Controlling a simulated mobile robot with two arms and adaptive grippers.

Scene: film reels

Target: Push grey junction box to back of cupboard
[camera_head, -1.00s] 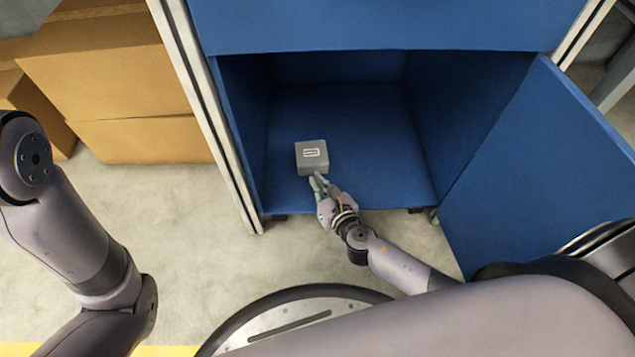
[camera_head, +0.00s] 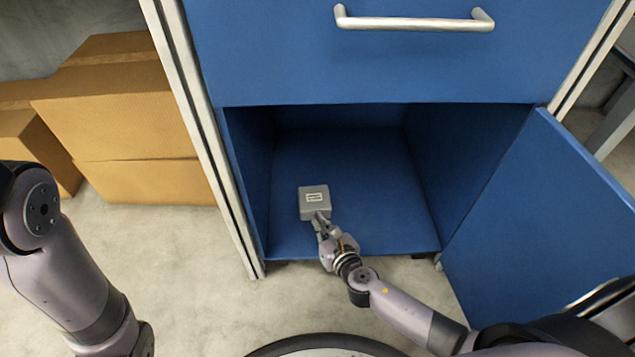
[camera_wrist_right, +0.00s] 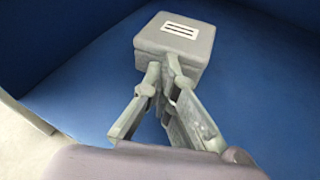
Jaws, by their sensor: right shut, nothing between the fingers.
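The grey junction box (camera_head: 314,198), with a white label on top, sits on the floor of the open blue cupboard (camera_head: 375,160), left of the middle and nearer the front edge than the back wall. My right gripper (camera_head: 320,217) reaches in over the front edge. It is shut and empty, its fingertips at the near side of the box. The right wrist view shows the box (camera_wrist_right: 178,42) just beyond the fingertips (camera_wrist_right: 162,68), which look in contact with its near face. My left arm shows at the left, but its gripper is out of view.
The cupboard door (camera_head: 550,220) stands open at the right. A drawer with a metal handle (camera_head: 415,22) is above the opening. Cardboard boxes (camera_head: 130,130) stand left of the cupboard. The cupboard floor behind the box is clear.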

